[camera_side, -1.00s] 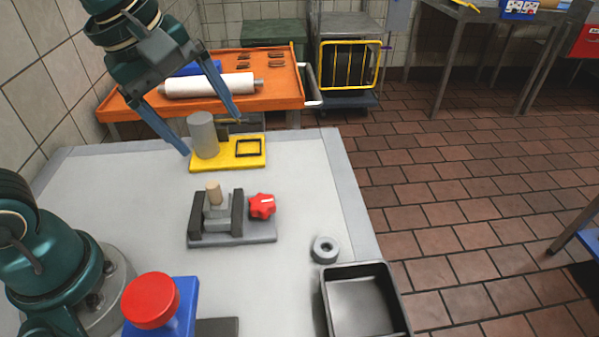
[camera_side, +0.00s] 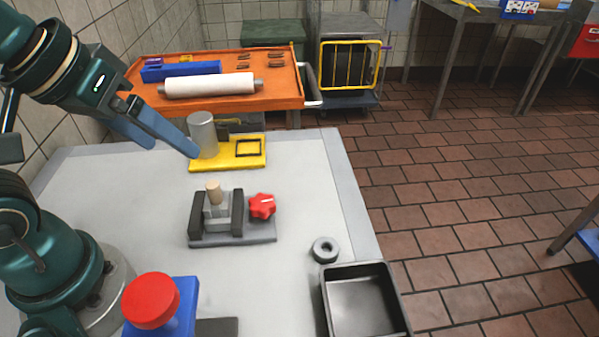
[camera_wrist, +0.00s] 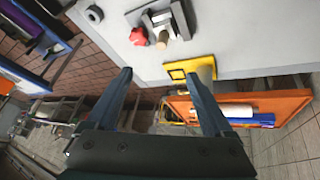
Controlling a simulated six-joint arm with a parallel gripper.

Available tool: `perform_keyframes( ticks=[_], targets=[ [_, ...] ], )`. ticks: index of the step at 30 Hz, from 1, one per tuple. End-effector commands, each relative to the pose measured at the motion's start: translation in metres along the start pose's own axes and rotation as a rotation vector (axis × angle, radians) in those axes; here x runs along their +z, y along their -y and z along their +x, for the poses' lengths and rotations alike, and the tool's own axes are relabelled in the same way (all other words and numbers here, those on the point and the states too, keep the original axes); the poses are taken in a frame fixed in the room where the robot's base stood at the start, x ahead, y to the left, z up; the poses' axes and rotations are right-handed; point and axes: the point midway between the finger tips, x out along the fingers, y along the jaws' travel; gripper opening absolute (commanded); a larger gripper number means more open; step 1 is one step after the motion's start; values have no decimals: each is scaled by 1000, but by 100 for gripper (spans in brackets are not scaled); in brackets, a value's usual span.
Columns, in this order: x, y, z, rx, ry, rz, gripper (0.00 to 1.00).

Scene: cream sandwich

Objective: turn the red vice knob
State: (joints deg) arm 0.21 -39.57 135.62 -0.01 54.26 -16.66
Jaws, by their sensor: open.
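The red vice knob (camera_side: 262,206) is a star-shaped handle on the right side of the grey vice (camera_side: 233,238), near the middle of the table. A tan peg (camera_side: 214,192) stands upright between the dark vice jaws. In the wrist view the red knob (camera_wrist: 139,37) and the vice (camera_wrist: 163,20) show at the top. My gripper (camera_side: 172,148) is open and empty, left of the yellow fixture and well apart from the knob. In the wrist view its two fingers (camera_wrist: 162,76) are spread wide with nothing between them.
A yellow plate (camera_side: 228,165) with a grey cylinder (camera_side: 203,134) stands behind the vice. A grey ring (camera_side: 325,250) and a black tray (camera_side: 365,300) lie at the right. A red button on a blue box (camera_side: 175,305) is in front. An orange cart (camera_side: 285,95) stands behind the table.

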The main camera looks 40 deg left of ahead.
Motion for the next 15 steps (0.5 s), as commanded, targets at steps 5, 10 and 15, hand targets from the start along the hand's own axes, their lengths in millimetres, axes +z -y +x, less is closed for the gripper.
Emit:
perform_keyframes(
  ticks=[5, 10, 15],
  targets=[
    [1, 1, 0, 0, -2, 26, 86],
    [1, 0, 0, 0, -1, 26, 86],
    [1, 0, 0, 3, -2, -16, 69]
  ],
)
